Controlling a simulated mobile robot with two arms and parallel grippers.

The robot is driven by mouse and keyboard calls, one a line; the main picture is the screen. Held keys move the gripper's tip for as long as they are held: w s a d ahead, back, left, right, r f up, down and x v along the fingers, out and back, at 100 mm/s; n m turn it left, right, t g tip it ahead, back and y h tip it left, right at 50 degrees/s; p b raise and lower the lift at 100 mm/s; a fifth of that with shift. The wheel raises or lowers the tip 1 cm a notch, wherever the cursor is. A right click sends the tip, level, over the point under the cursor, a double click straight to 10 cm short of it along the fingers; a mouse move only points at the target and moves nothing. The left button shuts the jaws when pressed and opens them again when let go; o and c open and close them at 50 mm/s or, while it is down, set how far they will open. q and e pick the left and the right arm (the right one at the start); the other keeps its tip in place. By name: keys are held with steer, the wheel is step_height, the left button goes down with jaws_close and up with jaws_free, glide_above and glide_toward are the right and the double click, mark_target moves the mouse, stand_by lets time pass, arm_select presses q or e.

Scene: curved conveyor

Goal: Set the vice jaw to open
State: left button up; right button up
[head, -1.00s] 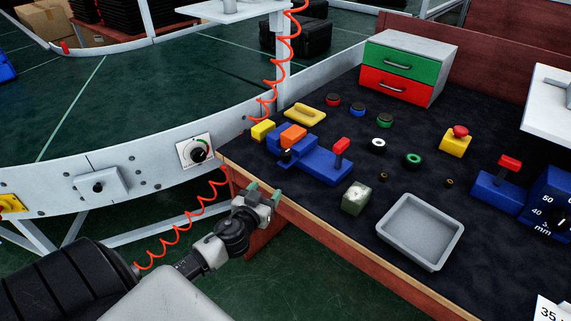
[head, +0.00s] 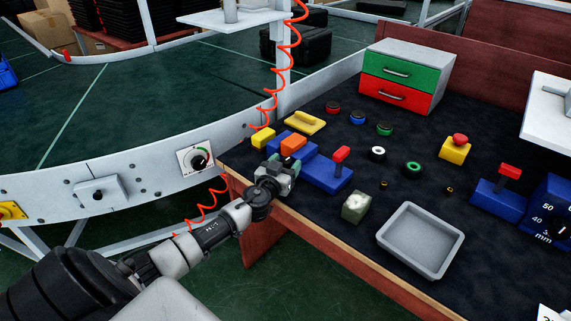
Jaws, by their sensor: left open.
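The blue vice (head: 327,176) sits near the left corner of the dark bench top. It has an orange block (head: 292,145) at its left part and an upright lever with a red grip (head: 341,153) at its right part. I cannot tell from this angle how wide the vice jaw stands. My left gripper (head: 287,168) is open at the bench's front edge, just in front of the vice's left part. It hides some of the vice's front, and I cannot tell whether it touches it. My right gripper is not in view.
A grey tray (head: 421,240) and a pale greenish block (head: 356,207) lie right of the vice. A second blue fixture with a red-gripped lever (head: 497,198) stands right. A red coiled hose hangs at left.

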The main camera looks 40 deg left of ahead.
arm_select(q)
jaws_close()
steer(key=d, duration=0.3)
steer(key=shift+d, duration=0.2)
stand_by(0.4)
jaws_free()
steer(key=shift+d, duration=0.1)
steer(key=shift+s, duration=0.15)
